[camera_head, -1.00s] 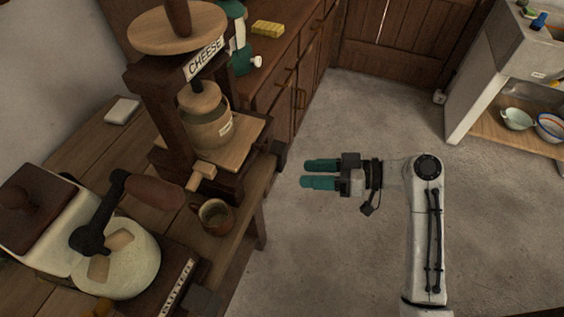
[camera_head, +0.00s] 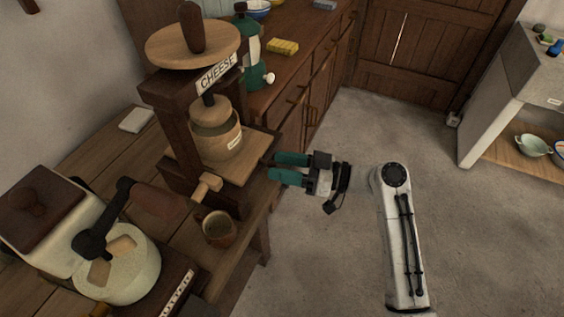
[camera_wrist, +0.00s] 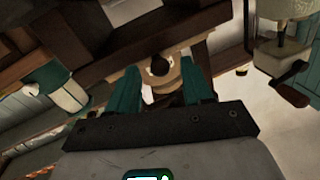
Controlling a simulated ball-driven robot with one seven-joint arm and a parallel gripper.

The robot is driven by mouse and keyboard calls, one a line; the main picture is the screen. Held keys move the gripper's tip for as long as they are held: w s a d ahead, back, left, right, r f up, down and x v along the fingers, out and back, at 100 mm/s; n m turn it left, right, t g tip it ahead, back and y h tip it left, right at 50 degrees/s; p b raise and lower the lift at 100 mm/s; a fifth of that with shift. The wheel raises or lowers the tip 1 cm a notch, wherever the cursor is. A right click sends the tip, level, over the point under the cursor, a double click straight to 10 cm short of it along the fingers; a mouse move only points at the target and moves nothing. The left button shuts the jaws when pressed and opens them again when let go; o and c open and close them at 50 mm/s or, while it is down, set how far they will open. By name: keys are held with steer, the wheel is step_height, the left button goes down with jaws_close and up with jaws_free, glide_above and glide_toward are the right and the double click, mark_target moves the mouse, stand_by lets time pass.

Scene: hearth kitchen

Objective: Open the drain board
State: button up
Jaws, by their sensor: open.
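The drain board looks to be the pale wooden board (camera_head: 252,158) beneath the pot (camera_head: 218,140) of the cheese press (camera_head: 180,130). A small pale wooden block (camera_head: 207,187) sticks out at its front corner. My gripper (camera_head: 272,167), with two teal fingers, is open and empty at the right side of the press, pointing left toward the board. I cannot tell whether it touches. In the wrist view, my gripper (camera_wrist: 161,85) frames a pale wooden piece with a dark round spot (camera_wrist: 160,68) beyond the fingertips; which part this is, I cannot tell.
A brown mug (camera_head: 217,228) stands close in front of the press. A mill with a crank handle (camera_head: 160,203) is at the lower left. A green and white vessel (camera_head: 248,50) and a yellow block (camera_head: 283,46) stand on the counter behind.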

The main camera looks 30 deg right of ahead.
steer(key=shift+w+a, duration=0.25)
steer(key=shift+c, duration=0.3)
jaws_close()
